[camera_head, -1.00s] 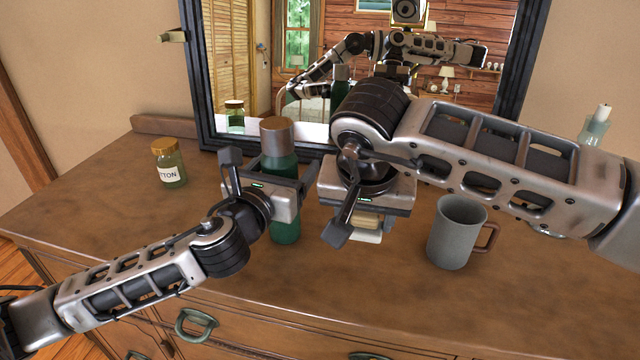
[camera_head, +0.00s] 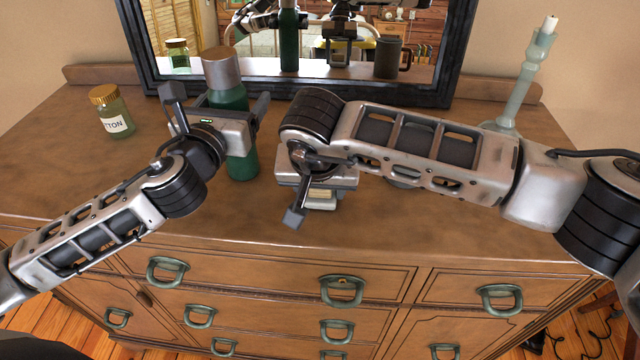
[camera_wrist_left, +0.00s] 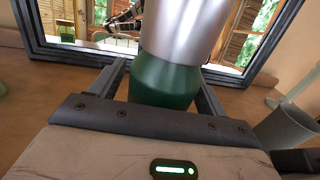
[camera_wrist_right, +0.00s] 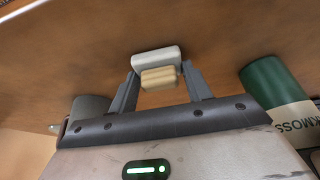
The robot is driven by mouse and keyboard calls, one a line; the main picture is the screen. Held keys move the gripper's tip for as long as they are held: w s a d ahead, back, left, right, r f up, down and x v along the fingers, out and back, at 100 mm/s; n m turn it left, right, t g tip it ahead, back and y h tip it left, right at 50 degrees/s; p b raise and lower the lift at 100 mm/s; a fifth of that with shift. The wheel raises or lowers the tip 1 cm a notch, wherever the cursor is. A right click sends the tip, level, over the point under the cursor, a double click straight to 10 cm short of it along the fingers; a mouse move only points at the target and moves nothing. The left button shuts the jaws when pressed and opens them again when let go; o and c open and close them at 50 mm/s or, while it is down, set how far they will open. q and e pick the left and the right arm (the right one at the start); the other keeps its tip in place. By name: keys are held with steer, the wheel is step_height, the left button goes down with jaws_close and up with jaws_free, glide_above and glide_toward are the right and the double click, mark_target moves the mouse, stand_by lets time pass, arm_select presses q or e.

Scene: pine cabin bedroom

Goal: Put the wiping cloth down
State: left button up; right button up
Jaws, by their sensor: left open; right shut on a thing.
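The wiping cloth (camera_wrist_right: 155,59) looks like a small folded block, white with a beige layer. My right gripper (camera_wrist_right: 158,74) is shut on it, low over the dresser top (camera_head: 280,225); whether the cloth touches the wood, I cannot tell. In the head view the cloth (camera_head: 321,195) shows only partly below the right gripper. My left gripper (camera_head: 218,108) is open, with its fingers on either side of a green bottle with a silver cap (camera_head: 221,66). The bottle (camera_wrist_left: 165,82) stands upright between those fingers in the left wrist view.
A cotton jar (camera_head: 112,112) stands at the left and a glass candlestick (camera_head: 522,85) at the back right. A grey mug (camera_wrist_left: 286,130) is mostly hidden behind my right arm in the head view. A mirror (camera_head: 145,45) stands at the back. The front dresser top is clear.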

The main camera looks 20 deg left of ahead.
steer(key=o, duration=1)
steer(key=shift+f, duration=0.1)
steer(key=shift+c, duration=0.2)
steer(key=v, duration=1.2)
steer(key=shift+o, duration=0.4)
steer(key=shift+s, duration=0.1)
